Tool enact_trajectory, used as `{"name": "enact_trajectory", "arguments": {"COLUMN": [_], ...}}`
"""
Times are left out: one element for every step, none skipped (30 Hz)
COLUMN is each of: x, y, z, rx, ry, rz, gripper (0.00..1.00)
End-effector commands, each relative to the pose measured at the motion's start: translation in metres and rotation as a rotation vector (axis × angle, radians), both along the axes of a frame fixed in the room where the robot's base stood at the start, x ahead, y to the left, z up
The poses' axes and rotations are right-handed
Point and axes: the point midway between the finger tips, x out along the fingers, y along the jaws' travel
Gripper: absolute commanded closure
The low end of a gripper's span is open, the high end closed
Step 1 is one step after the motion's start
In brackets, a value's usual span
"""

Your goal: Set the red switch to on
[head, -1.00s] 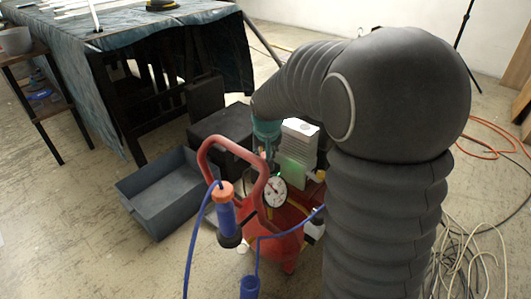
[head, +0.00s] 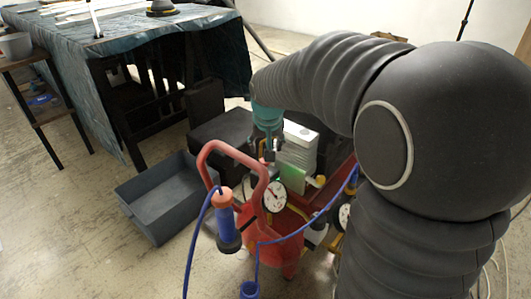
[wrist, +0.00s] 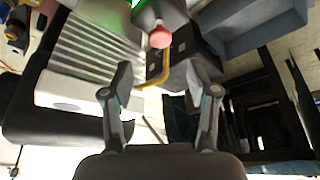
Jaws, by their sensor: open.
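A small red switch knob (wrist: 160,37) sits on a dark grey box (wrist: 168,14) at the top of the wrist view. My gripper (wrist: 160,92) is open and empty, its two fingers spread to either side below the knob in that picture. The knob lies ahead of the fingertips, roughly centred between them, and no contact shows. In the head view my gripper (head: 268,151) hangs over the red compressor (head: 288,246), close to its white ribbed part (head: 298,150). The switch's on or off position cannot be told.
The red tube handle (head: 205,152) and pressure gauge (head: 274,196) stand close by my gripper. Blue hoses (head: 285,235) cross the compressor's front. A grey open bin (head: 165,205) lies to the left, and a cloth-covered table (head: 130,32) stands behind. Floor at front left is clear.

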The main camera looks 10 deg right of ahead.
Motion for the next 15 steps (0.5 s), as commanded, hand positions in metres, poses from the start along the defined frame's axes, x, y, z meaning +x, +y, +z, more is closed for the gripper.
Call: {"name": "enact_trajectory", "arguments": {"x": [-0.003, -0.005, -0.008, -0.010, -0.012, -0.013, -0.015, -0.016, -0.017, -0.018, -0.019, -0.019, -0.020, -0.020, -0.020], "y": [0.001, 0.001, 0.002, 0.002, 0.002, 0.002, 0.003, 0.003, 0.003, 0.003, 0.003, 0.003, 0.003, 0.003, 0.003], "z": [0.010, 0.015, 0.021, 0.025, 0.029, 0.034, 0.037, 0.040, 0.043, 0.044, 0.046, 0.047, 0.048, 0.048, 0.049], "rx": [0.000, 0.000, 0.000, 0.000, -0.001, -0.001, -0.001, -0.001, -0.001, -0.001, -0.001, 0.000, 0.000, 0.000, 0.000], "ry": [-0.004, -0.004, -0.003, -0.003, -0.002, -0.002, -0.003, -0.002, -0.001, -0.001, -0.001, 0.000, 0.000, 0.001, 0.001], "rz": [0.000, 0.001, 0.001, 0.001, 0.001, 0.001, 0.001, 0.001, 0.001, 0.001, 0.001, 0.001, 0.001, 0.001, 0.001], "gripper": [0.41, 0.41, 0.41, 0.41, 0.41, 0.41, 0.41, 0.41, 0.41, 0.41, 0.41, 0.41, 0.41, 0.41, 0.41]}}
